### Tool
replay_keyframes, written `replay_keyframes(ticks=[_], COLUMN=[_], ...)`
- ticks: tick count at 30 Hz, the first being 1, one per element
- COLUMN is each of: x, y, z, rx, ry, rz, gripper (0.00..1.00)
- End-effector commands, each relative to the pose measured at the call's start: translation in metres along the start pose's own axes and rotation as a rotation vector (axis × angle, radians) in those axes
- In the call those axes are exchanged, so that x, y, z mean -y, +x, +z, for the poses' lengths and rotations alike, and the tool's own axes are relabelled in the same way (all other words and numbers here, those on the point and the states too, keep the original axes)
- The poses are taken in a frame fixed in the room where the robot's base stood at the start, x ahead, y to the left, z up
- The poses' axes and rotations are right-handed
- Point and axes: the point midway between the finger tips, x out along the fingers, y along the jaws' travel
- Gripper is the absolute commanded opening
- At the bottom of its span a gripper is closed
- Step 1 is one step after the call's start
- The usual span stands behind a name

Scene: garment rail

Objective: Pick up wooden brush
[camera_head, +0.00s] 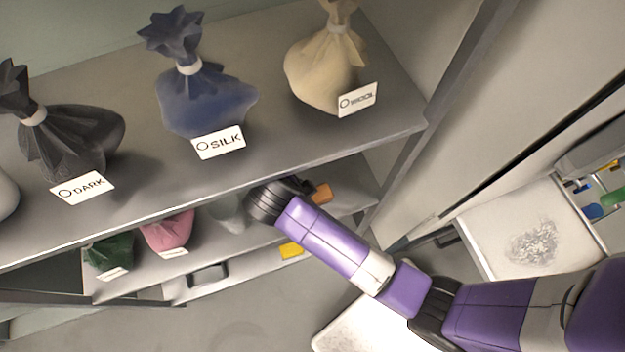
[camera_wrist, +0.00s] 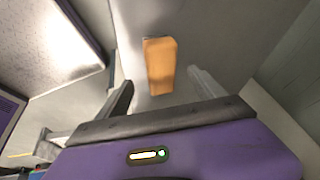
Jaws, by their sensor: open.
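The wooden brush appears as an orange-brown block (camera_wrist: 159,66) in the wrist view, lying on a grey shelf ahead of my gripper. It also shows in the head view as a small orange piece (camera_head: 321,194) on the lower shelf, just right of my arm's end. My gripper (camera_wrist: 162,92) is open, with one finger on each side of the brush's near end in the picture. The fingers do not visibly touch it. In the head view the fingers are hidden behind my wrist and the upper shelf edge.
The upper shelf (camera_head: 300,150) holds bags labelled dark (camera_head: 75,140), silk (camera_head: 205,100) and wool (camera_head: 325,70), above my gripper. Green (camera_head: 108,252) and pink (camera_head: 168,232) bags sit on the lower shelf, left. A yellow item (camera_head: 291,250) lies below. An upright panel stands right.

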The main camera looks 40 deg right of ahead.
Motion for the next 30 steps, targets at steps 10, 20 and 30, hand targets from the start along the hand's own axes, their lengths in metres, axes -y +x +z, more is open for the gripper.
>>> replay_keyframes(ticks=[10, 20, 30], x=[-0.001, 0.0, 0.0], y=[0.038, 0.051, 0.052], z=[-0.002, -0.001, -0.001], rx=[-0.001, 0.001, 0.001], ry=[0.0, 0.0, -0.001], rz=[0.003, 0.001, 0.001], gripper=[0.78, 0.78, 0.78])
